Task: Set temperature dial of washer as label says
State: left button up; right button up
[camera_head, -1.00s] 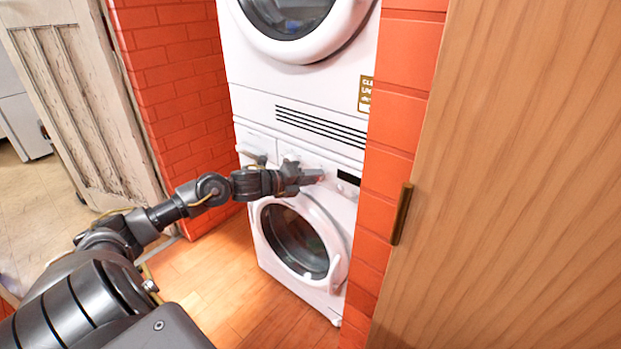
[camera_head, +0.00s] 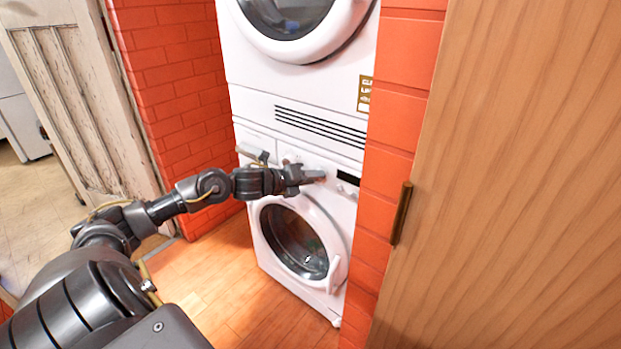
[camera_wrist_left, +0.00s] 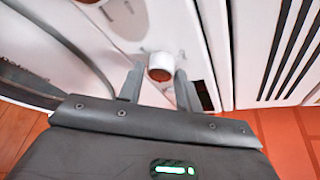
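The white washer (camera_head: 266,222) is the lower machine of a stack in the head view, its round door closed. My left gripper (camera_head: 320,177) is at its control panel, beside a dark display (camera_head: 348,178). In the left wrist view, a round white dial (camera_wrist_left: 160,67) with an orange-brown face sits between the two fingers of my left gripper (camera_wrist_left: 159,84). The fingers are apart, with a small gap visible on each side of the dial. A brown label (camera_head: 365,94) is on the upper machine, partly cut off by the brick wall. Its text is too small to read. My right gripper is not in view.
A second machine (camera_head: 250,70) stands on top of the washer. A drawer handle (camera_head: 252,152) sits left of the gripper. A red brick wall (camera_head: 395,130) and a wooden door (camera_head: 510,170) close off the right side. Wooden floor (camera_head: 215,285) is free in front.

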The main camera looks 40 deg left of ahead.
pick_arm(q)
jog(key=o, duration=0.3)
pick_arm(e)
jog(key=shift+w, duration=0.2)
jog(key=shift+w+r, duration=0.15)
pick_arm(q)
jog(key=p+v, duration=0.2)
jog(key=v, duration=0.8)
jog(key=shift+s+r+p, duration=0.2)
jog(key=shift+s+p, duration=0.1)
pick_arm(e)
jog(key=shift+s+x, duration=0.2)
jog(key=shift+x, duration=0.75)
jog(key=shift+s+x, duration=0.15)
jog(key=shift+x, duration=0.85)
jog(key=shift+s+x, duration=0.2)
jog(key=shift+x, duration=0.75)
pick_arm(q)
jog(key=shift+a, duration=0.1)
